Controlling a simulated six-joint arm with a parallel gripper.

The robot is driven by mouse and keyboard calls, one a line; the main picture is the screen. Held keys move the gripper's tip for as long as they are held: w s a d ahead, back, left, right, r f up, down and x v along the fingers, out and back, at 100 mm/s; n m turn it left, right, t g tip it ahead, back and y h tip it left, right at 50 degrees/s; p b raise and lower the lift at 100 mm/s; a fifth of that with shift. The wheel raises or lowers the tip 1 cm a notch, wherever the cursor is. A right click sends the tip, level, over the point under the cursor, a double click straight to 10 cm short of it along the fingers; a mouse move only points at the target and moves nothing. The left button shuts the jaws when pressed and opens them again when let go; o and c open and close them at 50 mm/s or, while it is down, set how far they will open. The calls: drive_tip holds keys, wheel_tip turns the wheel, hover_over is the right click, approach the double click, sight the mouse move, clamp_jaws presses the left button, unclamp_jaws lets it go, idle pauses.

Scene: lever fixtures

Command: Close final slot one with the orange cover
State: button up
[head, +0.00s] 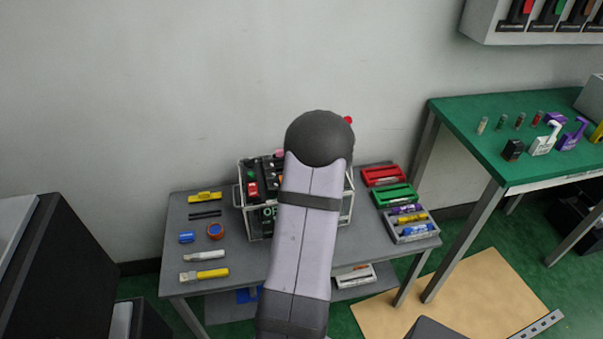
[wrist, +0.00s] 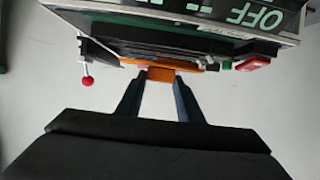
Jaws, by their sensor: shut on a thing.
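In the wrist view, my gripper (wrist: 161,78) is shut on the orange cover (wrist: 160,71). The cover lies between the two fingertips, against the near edge of a dark fixture (wrist: 190,38) with pale OFF lettering. An orange strip runs along that edge on both sides of the fingers. I cannot tell how the cover sits or which slot it is at. In the head view, the fixture stands in a metal-framed box (head: 241,198) on the grey table. My arm hides much of it, and the gripper and cover do not show there.
In the wrist view, a red-knobbed lever (wrist: 87,80) and a red block (wrist: 252,63) flank the fingers. On the grey table (head: 180,265) lie tools at left, and red (head: 383,175) and green (head: 395,194) trays at right. A green bench (head: 470,130) stands further right.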

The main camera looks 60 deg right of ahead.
drive_tip(key=shift+f+b, duration=1)
drive_tip(key=shift+f, duration=0.15)
drive_tip(key=o, duration=1.1)
drive_tip(key=shift+c, duration=0.2)
drive_tip(key=v, duration=0.7)
drive_tip(key=shift+s+a, duration=0.1)
drive_tip(key=shift+s, duration=0.05)
